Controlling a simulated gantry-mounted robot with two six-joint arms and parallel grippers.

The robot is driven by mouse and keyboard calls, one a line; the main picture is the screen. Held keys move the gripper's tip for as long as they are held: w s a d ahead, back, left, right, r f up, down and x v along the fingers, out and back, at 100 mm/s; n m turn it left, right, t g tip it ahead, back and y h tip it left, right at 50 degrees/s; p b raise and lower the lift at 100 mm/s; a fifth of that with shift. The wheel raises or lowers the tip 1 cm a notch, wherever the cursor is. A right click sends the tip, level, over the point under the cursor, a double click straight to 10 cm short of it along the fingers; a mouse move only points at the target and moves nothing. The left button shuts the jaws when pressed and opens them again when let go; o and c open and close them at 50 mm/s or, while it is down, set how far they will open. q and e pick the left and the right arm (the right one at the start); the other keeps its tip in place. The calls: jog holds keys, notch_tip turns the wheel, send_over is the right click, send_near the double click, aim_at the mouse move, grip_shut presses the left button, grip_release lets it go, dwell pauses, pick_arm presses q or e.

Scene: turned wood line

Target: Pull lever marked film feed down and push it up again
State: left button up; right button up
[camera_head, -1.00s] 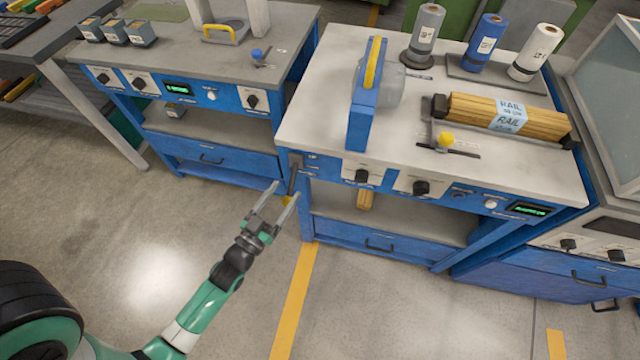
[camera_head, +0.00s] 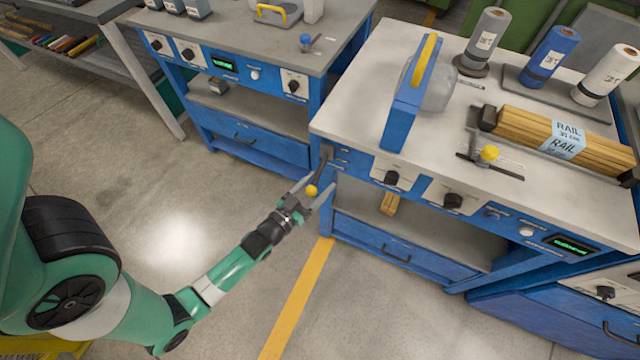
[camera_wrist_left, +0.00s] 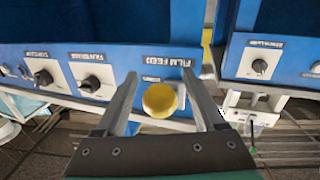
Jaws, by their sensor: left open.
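The film feed lever (camera_head: 321,168) is a dark bar with a yellow ball knob (camera_head: 311,190) at its lower end, on the left corner of the blue bench front. In the left wrist view the knob (camera_wrist_left: 160,100) shows between my fingers, with the upside-down FILM FEED label (camera_wrist_left: 170,61) behind it. My left gripper (camera_head: 316,187) is open, with one finger on each side of the knob. Neither finger clearly touches it. The lever bar is largely hidden behind the knob in the wrist view. My right gripper is not in view.
The bench front carries black rotary knobs (camera_head: 391,178) and a green display (camera_head: 573,247) to the right. A blue case with a yellow handle (camera_head: 408,105) stands on the top above the lever. A second blue bench (camera_head: 243,150) is to the left. Open floor lies between.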

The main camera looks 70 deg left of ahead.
pick_arm(q)
jog(key=shift+w+a, duration=0.2)
jog(key=shift+w, duration=0.15)
grip_shut()
dwell(1.2)
